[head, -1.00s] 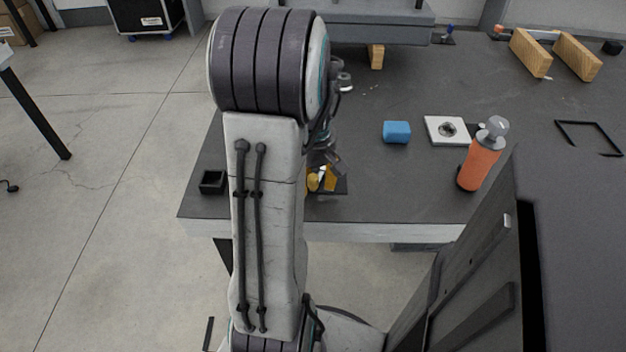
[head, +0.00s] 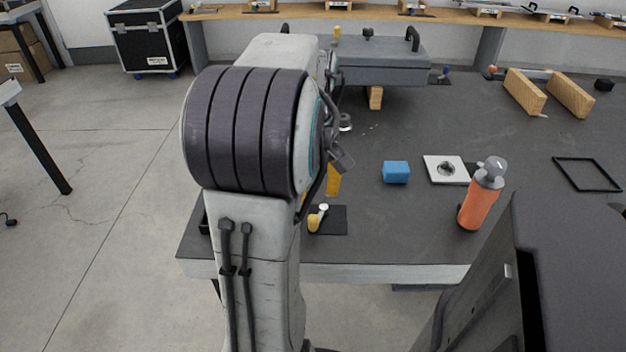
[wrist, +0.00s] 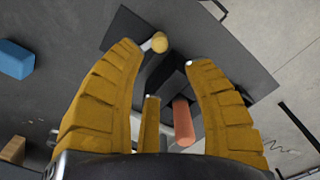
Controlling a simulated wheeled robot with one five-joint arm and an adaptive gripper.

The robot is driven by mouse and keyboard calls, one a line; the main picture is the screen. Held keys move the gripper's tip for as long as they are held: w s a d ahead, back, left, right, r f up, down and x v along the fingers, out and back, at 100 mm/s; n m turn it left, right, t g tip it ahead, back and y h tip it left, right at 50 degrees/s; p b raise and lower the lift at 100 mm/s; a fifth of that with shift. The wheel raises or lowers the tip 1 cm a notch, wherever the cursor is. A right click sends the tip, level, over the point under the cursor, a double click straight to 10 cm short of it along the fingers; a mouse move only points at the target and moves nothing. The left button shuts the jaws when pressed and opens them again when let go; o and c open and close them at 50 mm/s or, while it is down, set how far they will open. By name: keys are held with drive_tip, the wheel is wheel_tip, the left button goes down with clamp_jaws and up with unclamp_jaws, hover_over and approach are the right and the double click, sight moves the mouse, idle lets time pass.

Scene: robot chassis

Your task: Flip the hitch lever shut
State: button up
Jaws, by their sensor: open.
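The hitch stands on a dark square plate (head: 335,225) near the table's front edge. Its yellow knob (head: 314,221) and pale stem (head: 323,208) show beside my arm. My gripper (head: 333,180), partly hidden by my arm, hangs just above and behind it. In the wrist view, the yellow fingers of my gripper (wrist: 164,58) are spread and empty. The yellow knob (wrist: 160,42) lies just beyond the tips, close to the left fingertip; touching cannot be told. A salmon cylinder (wrist: 183,120) on dark blocks shows between the fingers. The lever's base is partly hidden.
A blue block (head: 396,172), a white plate with a round centre (head: 446,170) and an orange bottle (head: 480,200) stand to the right. A grey raised platform (head: 385,60) is behind. A black box is mostly hidden behind my arm.

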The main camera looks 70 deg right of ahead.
drive_tip(key=shift+r, duration=0.8)
drive_tip(key=w+a+n, duration=0.2)
drive_tip(key=w+a, duration=1.1)
drive_tip(key=a, duration=0.2)
drive_tip(key=s+a+f+n+t, duration=0.1)
drive_tip(key=a+f, duration=0.1)
drive_tip(key=a, duration=0.7)
drive_tip(key=a+f+n+t, duration=0.1)
drive_tip(key=a+f+t, duration=0.15)
drive_tip(key=a, duration=0.65)
wheel_tip(320, 180, up, 15)
drive_tip(key=p, duration=1.3)
drive_tip(key=shift+s+d, duration=0.25)
